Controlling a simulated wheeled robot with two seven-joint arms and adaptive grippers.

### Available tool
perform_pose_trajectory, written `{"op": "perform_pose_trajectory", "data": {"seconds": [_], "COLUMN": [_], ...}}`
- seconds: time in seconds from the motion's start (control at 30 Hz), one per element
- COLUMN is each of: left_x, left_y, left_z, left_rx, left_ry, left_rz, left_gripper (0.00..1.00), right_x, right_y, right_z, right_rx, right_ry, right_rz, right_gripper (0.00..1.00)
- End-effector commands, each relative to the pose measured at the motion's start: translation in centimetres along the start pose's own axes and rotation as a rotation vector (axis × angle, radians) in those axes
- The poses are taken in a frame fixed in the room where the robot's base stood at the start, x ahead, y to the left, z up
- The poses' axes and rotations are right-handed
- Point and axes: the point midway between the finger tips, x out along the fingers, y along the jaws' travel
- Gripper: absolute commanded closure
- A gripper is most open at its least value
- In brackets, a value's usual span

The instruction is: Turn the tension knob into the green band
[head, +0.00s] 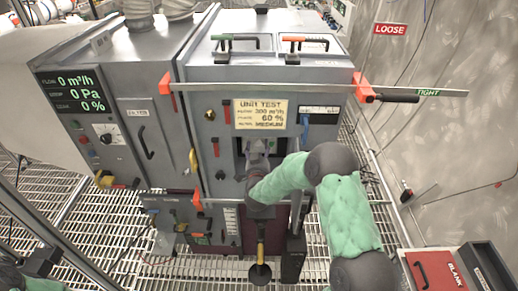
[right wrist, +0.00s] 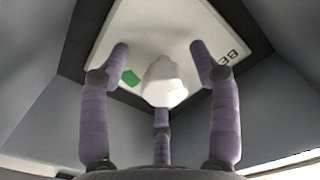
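A white knob (right wrist: 163,84) sits on a pale plate (right wrist: 185,30) inside a grey recess in the right wrist view. A green band (right wrist: 131,78) shows on the plate just left of the knob, with partly hidden black letters at the right. My right gripper (right wrist: 160,62) is open, its purple fingers spread around the knob with gaps at left and right. Contact with the lower finger cannot be told. In the head view my right gripper (head: 258,149) reaches into a dark opening in the cabinet front, and the knob is hidden there. My left gripper is not in view.
The cabinet (head: 225,80) carries a "UNIT TEST" card (head: 260,114) above the opening. A long bar with an orange clamp (head: 364,88) crosses above my right arm. A display (head: 77,92) reads zeros. The recess walls surround my fingers closely.

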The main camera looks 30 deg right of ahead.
Motion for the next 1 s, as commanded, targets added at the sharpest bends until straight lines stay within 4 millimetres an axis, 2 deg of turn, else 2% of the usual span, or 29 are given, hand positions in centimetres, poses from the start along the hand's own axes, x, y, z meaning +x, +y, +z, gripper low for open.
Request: {"op": "perform_pose_trajectory", "data": {"seconds": [0.23,0.37,0.47,0.8,1.0], "left_x": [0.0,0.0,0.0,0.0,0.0], "left_y": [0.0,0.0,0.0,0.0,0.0], "left_z": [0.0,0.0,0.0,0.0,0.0], "left_rx": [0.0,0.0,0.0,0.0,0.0], "left_ry": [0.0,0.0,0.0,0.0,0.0], "left_rz": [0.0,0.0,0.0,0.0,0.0], "left_gripper": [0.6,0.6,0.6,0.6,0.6], "right_x": [0.0,-0.8,-2.3,-8.9,-11.3], "right_y": [0.0,0.0,0.0,-0.1,-0.1], "right_z": [-0.3,-0.3,-0.3,-0.2,-0.1], "right_rx": [0.001,0.001,0.001,0.0,0.001], "right_ry": [0.007,0.006,0.006,0.004,0.004], "right_rz": [0.0,0.0,0.0,-0.002,-0.002], "right_gripper": [0.37,0.37,0.37,0.37,0.37]}}
